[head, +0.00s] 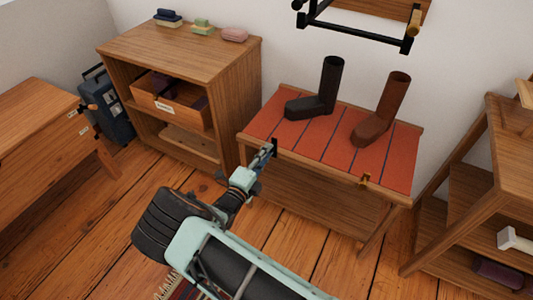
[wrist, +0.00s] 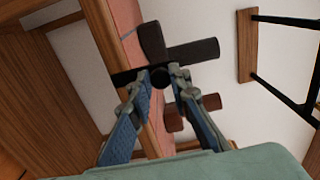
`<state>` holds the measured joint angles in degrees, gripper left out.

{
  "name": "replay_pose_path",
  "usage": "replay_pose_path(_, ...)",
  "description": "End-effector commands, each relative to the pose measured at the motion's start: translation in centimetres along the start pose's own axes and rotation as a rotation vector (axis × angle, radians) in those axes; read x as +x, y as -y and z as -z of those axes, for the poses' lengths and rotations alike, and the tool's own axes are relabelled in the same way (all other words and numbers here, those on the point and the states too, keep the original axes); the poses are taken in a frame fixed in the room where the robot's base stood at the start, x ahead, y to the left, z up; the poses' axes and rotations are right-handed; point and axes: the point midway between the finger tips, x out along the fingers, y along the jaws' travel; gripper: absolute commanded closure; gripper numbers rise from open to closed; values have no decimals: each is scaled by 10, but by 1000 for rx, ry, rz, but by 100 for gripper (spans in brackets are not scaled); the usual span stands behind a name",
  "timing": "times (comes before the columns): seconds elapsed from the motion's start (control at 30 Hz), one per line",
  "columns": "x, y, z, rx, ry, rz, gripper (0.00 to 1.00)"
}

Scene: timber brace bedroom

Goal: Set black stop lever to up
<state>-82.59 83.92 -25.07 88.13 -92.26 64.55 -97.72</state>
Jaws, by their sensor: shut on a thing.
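The black stop lever (head: 274,146) is at the front left corner of the red-topped bench (head: 302,151). In the wrist view the lever (wrist: 124,77) is a dark bar with a round end, lying between my fingertips. My gripper (head: 263,157) is at the bench corner, and in the wrist view its two fingers (wrist: 157,79) are shut on the lever. The fingers and arm partly cover the lever, so I cannot tell its exact angle.
A black boot (head: 318,100) and a brown boot (head: 383,118) stand on the bench. A brass-coloured catch (head: 364,181) is on its front edge. A wooden cabinet (head: 226,70) stands left, a shelf (head: 447,205) right. A black rail (head: 355,31) hangs above.

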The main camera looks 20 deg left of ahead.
Motion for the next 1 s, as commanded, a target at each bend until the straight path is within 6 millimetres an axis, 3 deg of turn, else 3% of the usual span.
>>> replay_pose_path(0.17, 0, 0, -1, -1, 2, 0, 100)
replay_pose_path(0.2, 0, 0, -1, -1, 2, 0, 81)
replay_pose_path(0.37, 0, 0, -1, 0, 2, 0, 64)
replay_pose_path(0.73, -6, 0, -1, 1, 3, 0, 64)
replay_pose_path(1.0, -57, 0, -2, 1, 5, -2, 64)
